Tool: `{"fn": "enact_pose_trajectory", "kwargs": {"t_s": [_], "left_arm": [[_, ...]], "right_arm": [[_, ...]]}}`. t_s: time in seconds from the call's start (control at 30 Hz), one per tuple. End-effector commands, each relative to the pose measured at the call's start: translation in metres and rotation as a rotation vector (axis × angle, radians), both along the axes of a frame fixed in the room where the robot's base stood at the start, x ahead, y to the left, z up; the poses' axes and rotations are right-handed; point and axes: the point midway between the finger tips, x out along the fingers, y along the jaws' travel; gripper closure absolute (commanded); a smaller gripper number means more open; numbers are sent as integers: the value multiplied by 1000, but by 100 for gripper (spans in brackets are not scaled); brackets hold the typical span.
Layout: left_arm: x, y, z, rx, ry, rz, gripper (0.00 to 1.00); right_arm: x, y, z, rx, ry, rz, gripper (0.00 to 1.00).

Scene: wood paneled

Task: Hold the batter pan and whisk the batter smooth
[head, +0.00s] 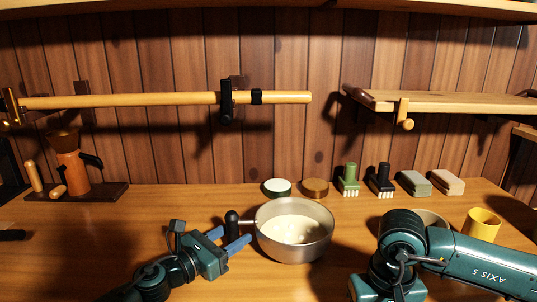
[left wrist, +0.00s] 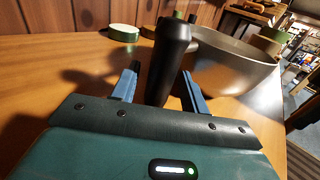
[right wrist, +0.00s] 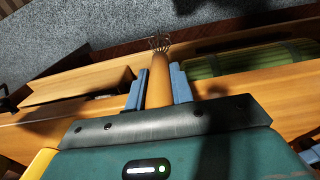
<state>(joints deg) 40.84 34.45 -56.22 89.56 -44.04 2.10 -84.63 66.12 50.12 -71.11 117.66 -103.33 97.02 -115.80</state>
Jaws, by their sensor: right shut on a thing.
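The batter pan (head: 320,246) is a round metal pan standing on the table in the head view, holding pale batter (head: 295,228) with lighter lumps. Its black handle (head: 232,222) points left; in the left wrist view the handle (left wrist: 168,60) stands between my left gripper's blue fingers (left wrist: 160,84), with gaps visible beside it. In the head view the left gripper (head: 235,240) is just left of the pan. My right gripper (right wrist: 158,92) is shut on the whisk's tan handle (right wrist: 159,78), its wire end (right wrist: 160,43) pointing away. The whisk is not seen in the head view.
A yellow cup (head: 482,225) and a bowl (head: 432,217), partly hidden by my right arm, stand at right. Jars (head: 277,188), brushes (head: 348,181) and blocks (head: 447,182) line the back. A brown grinder-like item (head: 72,165) stands at left. Shelves (head: 450,102) hang above.

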Motion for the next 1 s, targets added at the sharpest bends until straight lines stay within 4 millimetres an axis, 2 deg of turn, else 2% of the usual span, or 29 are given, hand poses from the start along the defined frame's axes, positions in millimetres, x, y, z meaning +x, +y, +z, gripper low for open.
{"fn": "enact_pose_trajectory", "kwargs": {"t_s": [0.27,0.43,0.8,1.0], "left_arm": [[-1,0,-4,2,6,0,49],[-9,8,-4,3,7,1,49],[-63,62,-5,4,9,1,49],[-80,79,-4,2,8,0,49]], "right_arm": [[0,0,0,0,0,0,100],[0,0,0,0,0,0,100],[0,0,0,0,0,0,100],[0,0,0,0,0,0,100]]}}
